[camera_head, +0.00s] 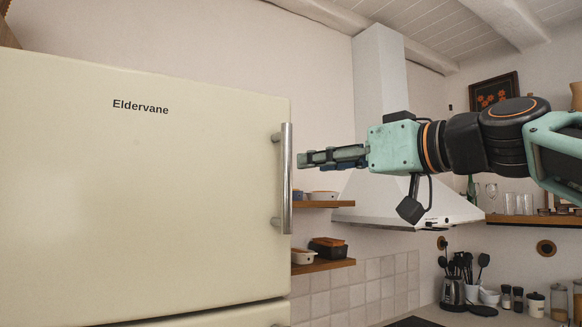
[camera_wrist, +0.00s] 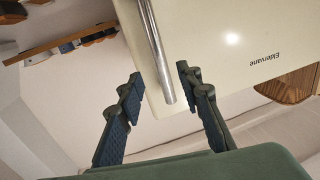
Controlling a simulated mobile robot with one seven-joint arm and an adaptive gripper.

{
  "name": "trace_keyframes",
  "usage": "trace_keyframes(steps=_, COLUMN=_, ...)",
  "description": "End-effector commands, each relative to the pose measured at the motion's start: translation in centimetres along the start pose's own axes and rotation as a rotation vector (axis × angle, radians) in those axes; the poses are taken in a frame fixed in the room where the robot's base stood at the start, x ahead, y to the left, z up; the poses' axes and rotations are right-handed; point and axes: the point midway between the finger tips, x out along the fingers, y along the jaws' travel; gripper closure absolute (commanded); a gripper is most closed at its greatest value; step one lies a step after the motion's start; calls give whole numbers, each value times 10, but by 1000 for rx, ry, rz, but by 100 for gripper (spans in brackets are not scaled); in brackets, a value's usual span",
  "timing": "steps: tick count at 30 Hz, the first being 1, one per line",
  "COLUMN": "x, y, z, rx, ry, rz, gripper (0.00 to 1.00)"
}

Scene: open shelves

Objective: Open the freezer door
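The cream freezer door (camera_head: 140,190) with the "Eldervane" label fills the left of the head view and looks shut. Its vertical metal handle (camera_head: 286,180) stands along the door's right edge. My gripper (camera_head: 302,160) points left at the handle from the right, its tips close to it. In the wrist view the gripper (camera_wrist: 158,88) is open, with one finger on each side of the line of the handle (camera_wrist: 157,50). The handle appears between or just beyond the fingertips; I cannot tell whether they touch it. The door (camera_wrist: 225,40) also shows behind the right finger.
Wooden shelves (camera_head: 325,265) with dishes are on the wall behind the handle. A white range hood (camera_head: 400,205) stands behind my arm. A counter with utensils and jars (camera_head: 535,304) is at the lower right. A lower door (camera_head: 230,316) lies beneath the freezer door.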

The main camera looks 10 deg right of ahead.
Motion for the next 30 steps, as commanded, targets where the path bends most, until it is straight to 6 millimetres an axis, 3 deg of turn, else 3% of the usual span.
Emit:
trace_keyframes(steps=6, x=44, y=-1, z=-1, rx=2, ry=-5, rz=-3, gripper=67)
trace_keyframes(steps=13, x=79, y=-1, z=0, rx=2, ry=-4, rz=-2, gripper=67)
trace_keyframes(steps=26, x=91, y=0, z=1, rx=1, ry=-1, rz=0, gripper=67)
trace_keyframes(steps=30, x=90, y=0, z=1, rx=2, ry=-1, rz=0, gripper=81)
